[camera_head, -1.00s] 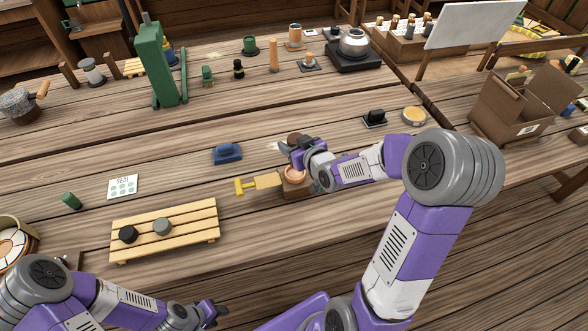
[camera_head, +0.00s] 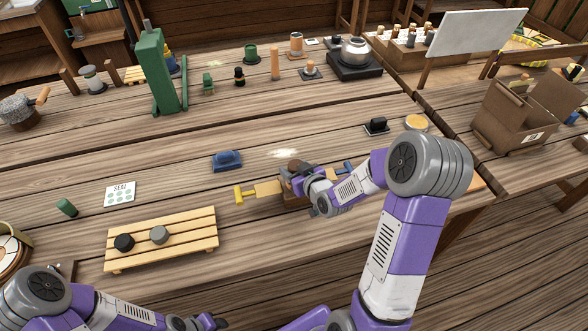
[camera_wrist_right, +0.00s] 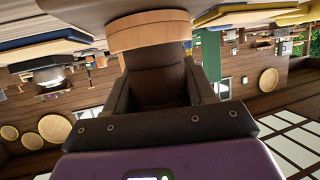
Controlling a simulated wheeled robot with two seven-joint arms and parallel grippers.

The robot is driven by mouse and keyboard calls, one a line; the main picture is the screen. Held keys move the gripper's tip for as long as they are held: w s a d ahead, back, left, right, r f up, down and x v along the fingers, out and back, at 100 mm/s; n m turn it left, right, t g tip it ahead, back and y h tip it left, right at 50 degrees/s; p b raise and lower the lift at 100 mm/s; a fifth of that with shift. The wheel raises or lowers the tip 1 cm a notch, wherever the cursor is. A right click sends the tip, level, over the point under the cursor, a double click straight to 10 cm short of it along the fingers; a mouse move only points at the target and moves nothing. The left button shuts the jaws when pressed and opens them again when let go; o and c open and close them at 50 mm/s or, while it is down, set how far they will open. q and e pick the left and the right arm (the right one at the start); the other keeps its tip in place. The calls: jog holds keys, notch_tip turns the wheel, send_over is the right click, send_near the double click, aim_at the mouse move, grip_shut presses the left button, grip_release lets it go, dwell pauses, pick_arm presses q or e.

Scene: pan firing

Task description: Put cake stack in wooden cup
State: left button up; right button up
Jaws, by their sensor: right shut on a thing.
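My right gripper (camera_head: 297,173) is shut on the dark brown cake stack (camera_wrist_right: 160,82), a short round cylinder between the fingers in the right wrist view. The pale wooden cup (camera_wrist_right: 150,33) shows there as a tan ring at the stack's far end. The stack's end meets or enters the ring; how deep it sits I cannot tell. In the head view the gripper is over the cup's spot and hides most of the cup. My left gripper (camera_head: 205,322) is low at the bottom edge, away from these things; its finger opening is unclear.
A yellow-handled tool (camera_head: 247,192) lies just left of the right gripper. A blue block-like tool (camera_head: 227,160) is behind it. The table between the rack and the green press (camera_head: 160,75) is mostly clear.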

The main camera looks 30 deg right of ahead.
jog(key=o, duration=1.2)
jog(key=shift+c, duration=0.2)
jog(key=shift+r+p, duration=0.25)
jog(key=shift+p, duration=0.2)
jog(key=v, duration=0.5)
jog(key=shift+s+d, duration=0.1)
jog(key=shift+s, duration=0.1)
jog(key=b+v, duration=0.6)
jog(key=b, duration=0.4)
jog(key=shift+s, duration=0.25)
jog(key=shift+r, duration=0.1)
